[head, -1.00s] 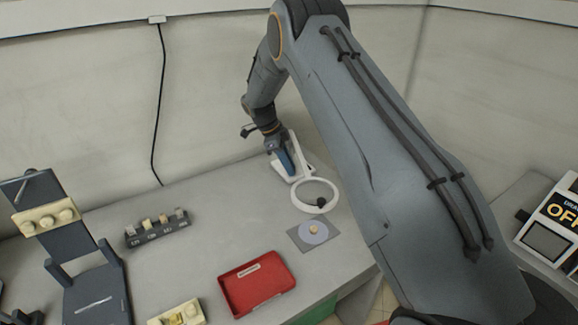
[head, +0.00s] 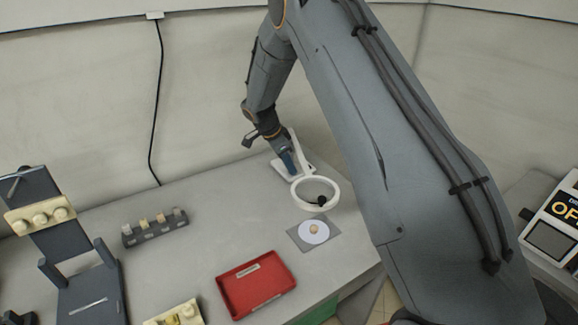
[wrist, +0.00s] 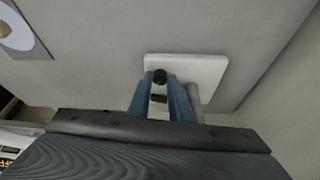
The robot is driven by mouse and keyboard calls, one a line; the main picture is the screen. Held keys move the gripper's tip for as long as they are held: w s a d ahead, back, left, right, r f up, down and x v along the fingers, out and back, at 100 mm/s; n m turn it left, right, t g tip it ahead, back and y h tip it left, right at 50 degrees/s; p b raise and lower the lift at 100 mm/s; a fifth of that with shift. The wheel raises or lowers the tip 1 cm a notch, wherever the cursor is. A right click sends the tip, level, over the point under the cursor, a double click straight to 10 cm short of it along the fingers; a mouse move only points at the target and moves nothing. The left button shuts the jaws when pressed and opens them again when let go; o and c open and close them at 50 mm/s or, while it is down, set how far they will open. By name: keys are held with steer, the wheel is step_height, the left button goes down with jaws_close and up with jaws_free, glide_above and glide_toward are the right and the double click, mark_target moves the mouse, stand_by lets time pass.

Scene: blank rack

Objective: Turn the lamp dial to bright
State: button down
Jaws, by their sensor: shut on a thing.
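The white lamp stands near the back of the bench, with its ring-shaped head (head: 333,201) tilted toward the front and a flat base behind it. In the wrist view its white base (wrist: 205,70) fills the middle. A small dark round dial (wrist: 159,76) sits on that base. My gripper (head: 291,165) reaches down at the base, its blue fingers (wrist: 161,92) on either side of the dial, shut on it. In the head view the dial is hidden by my gripper. I cannot read any setting marks.
A grey plate with a white disc (head: 314,231) lies in front of the lamp. A red tray (head: 258,300), a dark rack of small pieces (head: 155,234) and a dark stand with a cream block (head: 40,218) are on the bench. The wall is close behind the lamp.

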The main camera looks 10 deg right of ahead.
stand_by(0.3)
steer(key=c, duration=1.6)
jaws_free()
steer(key=shift+b+v, duration=1.15)
steer(key=shift+v, duration=2.75)
